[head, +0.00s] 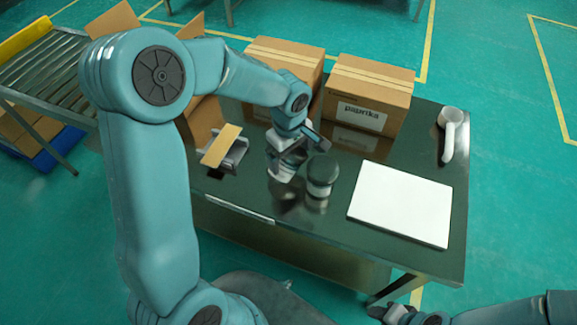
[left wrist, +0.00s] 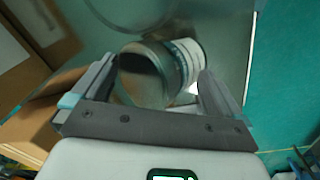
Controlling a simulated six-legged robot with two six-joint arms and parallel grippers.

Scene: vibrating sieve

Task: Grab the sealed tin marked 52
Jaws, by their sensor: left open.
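A tin with a dark green lid and a pale label (head: 321,177) stands upright on the dark, shiny table (head: 225,195). My left gripper (head: 290,160) is just to its left, pointing down. In the left wrist view a tin with a dark lid and white label (left wrist: 185,58) shows ahead of and between the fingertips of the left gripper (left wrist: 156,74), which are apart and not closed on it. No number can be read on it. My right gripper (head: 395,312) shows only partly at the bottom edge; its fingers are unclear.
A white board (head: 402,203) lies right of the tin. A white scoop-like item (head: 450,130) is at the right. A box marked paprika (head: 368,90) and another carton (head: 285,60) stand behind. A small grey stand with a tan plate (head: 221,147) is left of the gripper.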

